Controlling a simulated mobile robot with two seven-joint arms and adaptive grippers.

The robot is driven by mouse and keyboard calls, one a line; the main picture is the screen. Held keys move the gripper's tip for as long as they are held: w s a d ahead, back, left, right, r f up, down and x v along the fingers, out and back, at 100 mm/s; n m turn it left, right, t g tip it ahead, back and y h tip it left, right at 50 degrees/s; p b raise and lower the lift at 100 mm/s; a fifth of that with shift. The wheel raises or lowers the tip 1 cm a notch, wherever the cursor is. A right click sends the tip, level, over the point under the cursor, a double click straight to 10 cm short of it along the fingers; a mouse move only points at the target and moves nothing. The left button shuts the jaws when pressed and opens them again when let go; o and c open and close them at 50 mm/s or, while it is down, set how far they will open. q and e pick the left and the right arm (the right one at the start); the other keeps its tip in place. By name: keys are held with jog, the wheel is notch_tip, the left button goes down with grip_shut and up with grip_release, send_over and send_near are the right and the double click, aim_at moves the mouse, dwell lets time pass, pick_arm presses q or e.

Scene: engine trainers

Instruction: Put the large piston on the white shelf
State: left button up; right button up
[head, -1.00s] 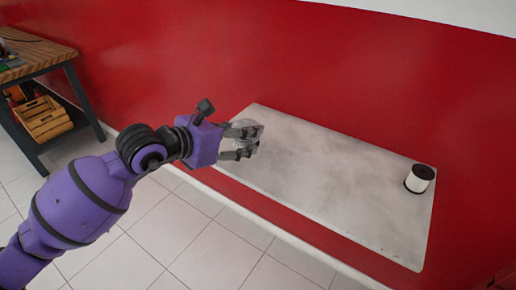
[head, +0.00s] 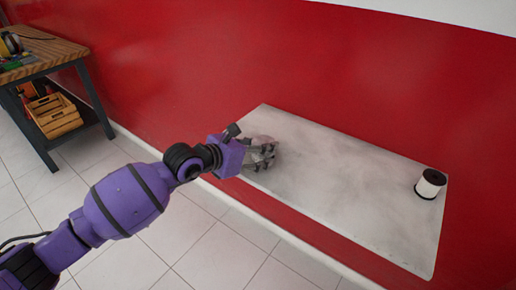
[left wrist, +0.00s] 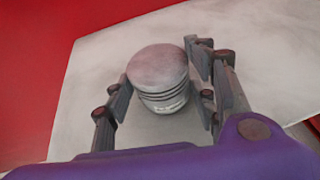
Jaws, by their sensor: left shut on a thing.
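The large piston (left wrist: 160,75) is a grey metal cylinder with ring grooves, seen in the left wrist view between the two fingers of my left gripper (left wrist: 165,105). In the head view the left gripper (head: 262,155) is over the left end of the white shelf (head: 340,190), and the piston (head: 264,140) is mostly hidden by the fingers. The left gripper is shut on the piston. The piston looks upright; I cannot tell whether it touches the shelf. The shelf also fills the background in the left wrist view (left wrist: 265,75). My right gripper is out of view.
A white cylinder with a black top (head: 430,184) stands at the shelf's right end. The red wall (head: 200,70) runs behind the shelf. A wooden-topped table (head: 45,55) with a wooden crate (head: 55,115) below is at left. The shelf's middle is clear.

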pick_arm(q)
jog(key=shift+f, duration=0.1)
jog(key=o, duration=1.5)
jog(key=shift+c, duration=0.2)
